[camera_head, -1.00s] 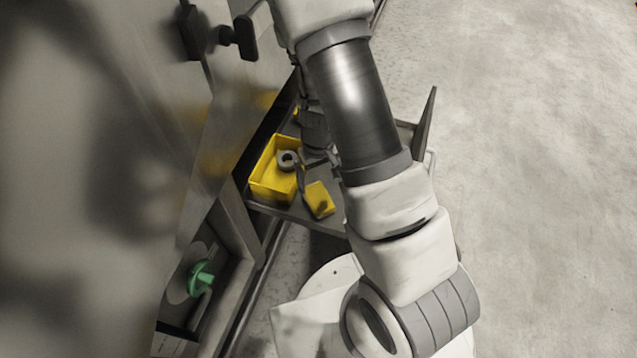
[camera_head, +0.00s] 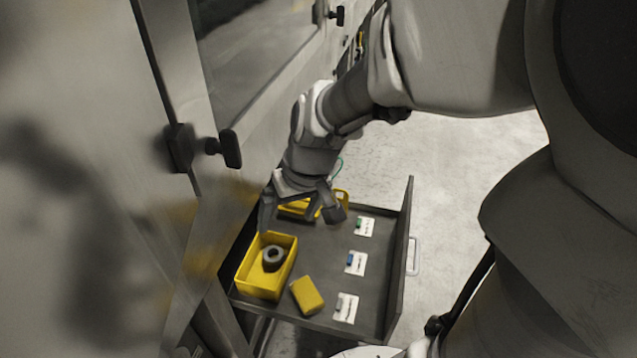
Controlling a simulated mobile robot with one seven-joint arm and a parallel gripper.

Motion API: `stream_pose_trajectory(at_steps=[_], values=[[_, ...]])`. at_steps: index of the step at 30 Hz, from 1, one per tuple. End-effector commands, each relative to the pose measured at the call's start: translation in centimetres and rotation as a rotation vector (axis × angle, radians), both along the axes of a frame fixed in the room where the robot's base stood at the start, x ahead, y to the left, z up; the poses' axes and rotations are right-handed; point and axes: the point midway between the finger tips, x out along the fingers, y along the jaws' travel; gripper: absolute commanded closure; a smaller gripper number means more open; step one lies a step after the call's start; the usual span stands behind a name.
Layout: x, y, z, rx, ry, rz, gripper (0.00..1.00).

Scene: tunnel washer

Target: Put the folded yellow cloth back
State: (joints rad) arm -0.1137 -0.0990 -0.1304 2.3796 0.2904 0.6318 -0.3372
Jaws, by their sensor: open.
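A small yellow block that looks like the folded cloth (camera_head: 307,296) lies on the floor of an open grey drawer (camera_head: 309,240), just right of a yellow bin (camera_head: 258,284). It is outside the bin and slightly turned. My gripper (camera_head: 300,212) is open over the far left part of the drawer, beyond the bin, apart from the cloth. One finger is near the bin's far edge. Another yellow object (camera_head: 297,208) shows behind and between the fingers, partly hidden; I cannot tell whether the gripper touches it.
A dark grey ring (camera_head: 273,258) sits in the yellow bin. The machine's panel with a black knob (camera_head: 231,148) borders the left. Open floor (camera_head: 455,170) lies right of the drawer.

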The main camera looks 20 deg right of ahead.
Motion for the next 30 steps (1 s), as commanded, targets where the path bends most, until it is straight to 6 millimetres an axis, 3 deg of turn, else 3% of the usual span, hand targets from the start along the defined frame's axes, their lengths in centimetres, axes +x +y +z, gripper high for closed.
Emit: stream_pose_trajectory(at_steps=[1, 6, 12, 19, 30], values=[[-0.8, -0.1, 1.9, -0.002, -0.035, -0.002, 0.0], [-3.9, -0.9, 6.0, -0.031, -0.103, -0.031, 0.0], [-7.9, -2.2, 9.3, -0.085, -0.178, -0.086, 0.0], [-10.5, -3.2, 10.9, -0.132, -0.226, -0.134, 0.0], [-10.8, -3.4, 11.0, -0.138, -0.231, -0.142, 0.0]])
